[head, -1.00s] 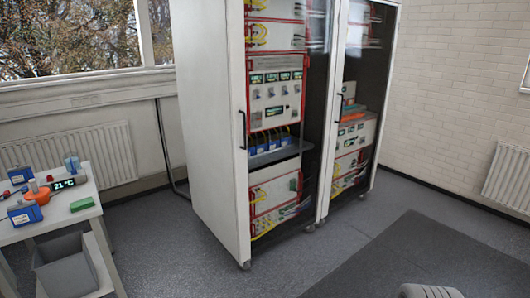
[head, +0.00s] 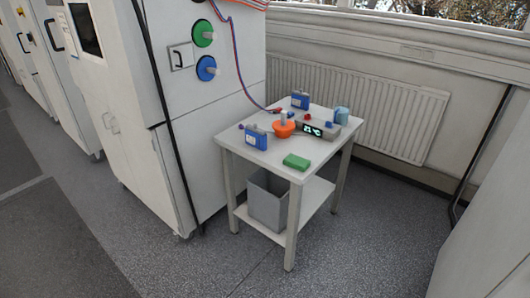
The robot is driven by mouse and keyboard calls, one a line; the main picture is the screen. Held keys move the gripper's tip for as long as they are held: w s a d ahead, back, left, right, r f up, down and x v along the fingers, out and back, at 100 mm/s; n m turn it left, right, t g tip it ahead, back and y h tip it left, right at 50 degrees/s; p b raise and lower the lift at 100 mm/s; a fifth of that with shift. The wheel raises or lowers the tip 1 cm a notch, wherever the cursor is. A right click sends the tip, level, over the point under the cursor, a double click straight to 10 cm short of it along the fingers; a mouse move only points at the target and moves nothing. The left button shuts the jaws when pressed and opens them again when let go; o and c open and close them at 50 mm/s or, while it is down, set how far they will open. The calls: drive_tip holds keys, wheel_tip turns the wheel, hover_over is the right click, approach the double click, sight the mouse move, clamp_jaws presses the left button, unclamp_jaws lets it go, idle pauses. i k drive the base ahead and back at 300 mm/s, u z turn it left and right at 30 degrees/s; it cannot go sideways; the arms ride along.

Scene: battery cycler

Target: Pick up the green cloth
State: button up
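The green cloth (head: 297,162) lies as a small folded block on the near corner of a small white table (head: 270,163) in the head view. It sits apart from the other items on the tabletop. My gripper is not in view, so how it stands relative to the cloth cannot be seen.
The table also holds blue boxes (head: 256,136), an orange bowl-like item (head: 284,128), a display reading 21 °C (head: 317,131) and a light blue cup (head: 342,115). A grey bin (head: 268,198) stands on its lower shelf. A tall white cabinet (head: 200,110) is left; floor in front is clear.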

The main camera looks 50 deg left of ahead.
sight(299, 163)
drive_tip(key=u, duration=1)
drive_tip(key=i, duration=1.2)
drive_tip(key=u, duration=1.75)
drive_tip(key=i, duration=1.7)
drive_tip(key=u, duration=0.35)
